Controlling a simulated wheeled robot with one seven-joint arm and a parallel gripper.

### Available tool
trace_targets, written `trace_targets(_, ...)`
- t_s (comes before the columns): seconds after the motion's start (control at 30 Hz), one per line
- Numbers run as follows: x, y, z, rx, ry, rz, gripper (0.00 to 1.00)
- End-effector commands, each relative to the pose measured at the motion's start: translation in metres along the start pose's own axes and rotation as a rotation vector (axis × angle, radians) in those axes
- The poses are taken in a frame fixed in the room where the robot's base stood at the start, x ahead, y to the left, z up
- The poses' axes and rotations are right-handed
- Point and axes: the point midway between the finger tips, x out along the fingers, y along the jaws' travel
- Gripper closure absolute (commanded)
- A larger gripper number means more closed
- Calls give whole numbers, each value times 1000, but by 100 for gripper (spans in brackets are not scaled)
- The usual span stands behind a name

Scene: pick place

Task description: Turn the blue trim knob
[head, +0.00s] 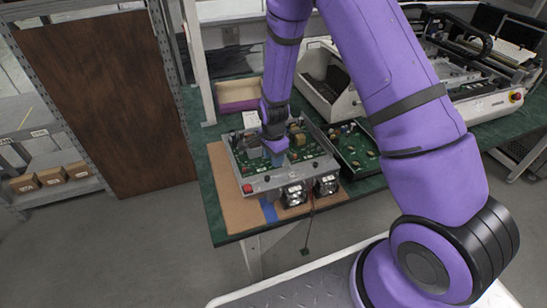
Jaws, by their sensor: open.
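A metal-framed chassis with a green circuit board (246,158) sits on a brown mat at the near left end of the green table. My gripper (277,149) points down over the middle of this board, very close to its parts. The gripper is small in the view and hides what lies directly beneath it. A small bluish patch (278,160) shows just below the gripper; I cannot tell whether it is the blue trim knob or whether the gripper touches it. I see no other clear blue knob.
A red button (247,188) and dark round knobs are on the chassis front. Two fan-like units (293,194) stand at its front edge. Another green board (354,147) lies to the right.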

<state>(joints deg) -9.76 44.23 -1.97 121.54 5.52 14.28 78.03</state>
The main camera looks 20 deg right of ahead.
Motion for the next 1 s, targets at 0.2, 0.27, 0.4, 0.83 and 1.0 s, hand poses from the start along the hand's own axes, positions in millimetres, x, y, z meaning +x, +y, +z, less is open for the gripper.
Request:
trace_targets(0.2,6,0,0,0,0,0,58)
trace_targets(0.27,6,0,0,0,0,0,58)
trace_targets(0.4,5,0,0,0,0,0,65)
trace_targets(0.83,5,0,0,-12,0,0,100)
trace_targets(1.0,5,0,0,-67,0,0,100)
